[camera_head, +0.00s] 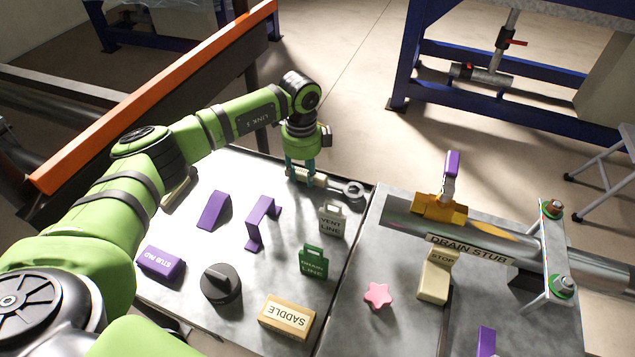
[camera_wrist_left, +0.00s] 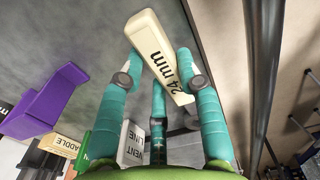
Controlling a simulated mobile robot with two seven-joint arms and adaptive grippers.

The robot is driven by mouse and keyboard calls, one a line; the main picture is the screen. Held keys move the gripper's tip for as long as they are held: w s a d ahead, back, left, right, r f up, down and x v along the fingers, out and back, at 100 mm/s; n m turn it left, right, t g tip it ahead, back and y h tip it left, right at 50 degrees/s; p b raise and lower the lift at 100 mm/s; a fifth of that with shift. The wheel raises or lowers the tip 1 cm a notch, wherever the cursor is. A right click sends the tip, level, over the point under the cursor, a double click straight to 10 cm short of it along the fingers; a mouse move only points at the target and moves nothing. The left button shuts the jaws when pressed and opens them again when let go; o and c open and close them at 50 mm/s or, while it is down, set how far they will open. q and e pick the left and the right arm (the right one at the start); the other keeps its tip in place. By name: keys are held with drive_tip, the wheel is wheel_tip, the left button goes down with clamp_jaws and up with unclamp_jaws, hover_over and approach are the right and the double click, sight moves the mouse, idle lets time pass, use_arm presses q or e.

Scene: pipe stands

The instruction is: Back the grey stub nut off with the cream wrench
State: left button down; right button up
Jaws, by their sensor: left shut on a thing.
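The cream wrench (camera_head: 336,185) is in my left gripper (camera_head: 303,174) at the back right of the left bench top. Its grey ring end points right, toward the pipe bench. In the left wrist view the teal fingers (camera_wrist_left: 162,85) close around the cream handle (camera_wrist_left: 150,40), marked "24 mm". The drain stub pipe (camera_head: 399,216) lies on the right bench. A bracket (camera_head: 556,248) at its right carries an upper nut (camera_head: 552,208) and a lower green nut (camera_head: 563,286). I cannot clearly make out a grey nut. My right gripper is not in view.
A yellow clamp with a purple handle (camera_head: 452,165) sits on the pipe. A cream STOP block (camera_head: 436,276) and pink star (camera_head: 378,295) stand before it. Purple pieces, a black knob (camera_head: 220,284), labelled tags and a SADDLE block (camera_head: 287,317) occupy the left bench.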

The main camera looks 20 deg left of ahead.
use_arm(q)
drive_tip(key=shift+r+p, duration=0.3)
drive_tip(key=shift+r, duration=0.25)
drive_tip(key=shift+r+p, duration=2.25)
drive_tip(key=shift+r, duration=0.55)
